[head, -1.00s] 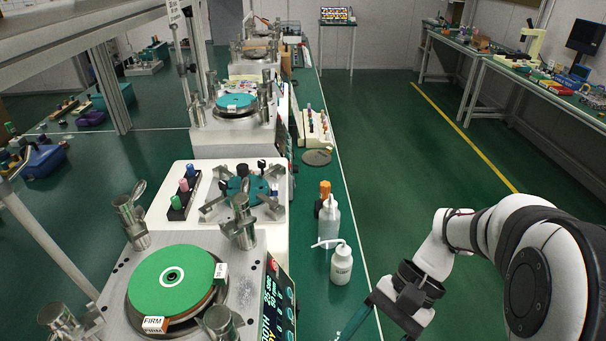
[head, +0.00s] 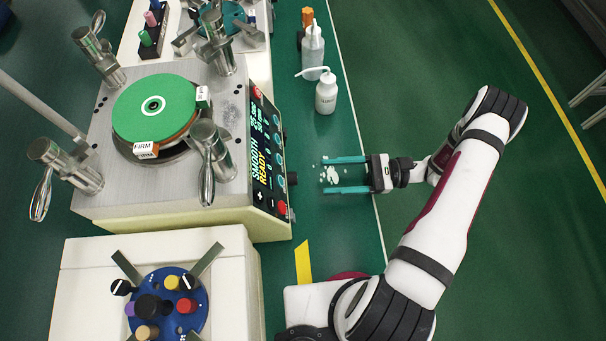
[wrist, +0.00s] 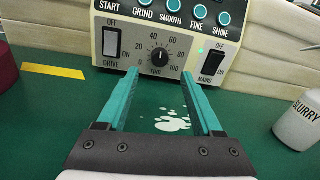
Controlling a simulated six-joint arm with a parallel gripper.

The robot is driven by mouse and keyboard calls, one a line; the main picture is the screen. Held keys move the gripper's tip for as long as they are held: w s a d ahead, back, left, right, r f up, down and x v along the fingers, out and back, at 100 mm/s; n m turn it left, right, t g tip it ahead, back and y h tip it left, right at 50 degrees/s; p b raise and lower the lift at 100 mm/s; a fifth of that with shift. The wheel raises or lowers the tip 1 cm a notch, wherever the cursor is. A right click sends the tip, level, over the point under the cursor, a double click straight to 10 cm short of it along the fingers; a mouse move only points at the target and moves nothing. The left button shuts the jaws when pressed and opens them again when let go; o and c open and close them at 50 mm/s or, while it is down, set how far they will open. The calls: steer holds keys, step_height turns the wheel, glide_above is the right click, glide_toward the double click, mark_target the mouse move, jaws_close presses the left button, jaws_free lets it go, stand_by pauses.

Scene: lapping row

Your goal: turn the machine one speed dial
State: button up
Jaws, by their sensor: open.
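In the head view the knob (head: 292,179) sticks out from the right side of the near lapping machine (head: 180,205). My gripper (head: 323,175) is level with it, jaws open with teal fingers pointing at the panel. In the wrist view the fingertips (wrist: 160,74) lie either side of the knob's lower part, but the head view shows a gap between them and the knob. Nothing is between the fingers.
The DRIVE switch (wrist: 111,43) is left of the dial and the MAINS switch (wrist: 212,62) right, beside a lit green lamp. Round buttons run above. White spilled drops (head: 332,175) lie on the bench below the fingers. A slurry bottle (head: 326,94) stands nearby.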

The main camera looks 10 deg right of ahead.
mark_target(292, 179)
steer(key=a, duration=0.7)
steer(key=shift+w, duration=0.2)
jaws_close()
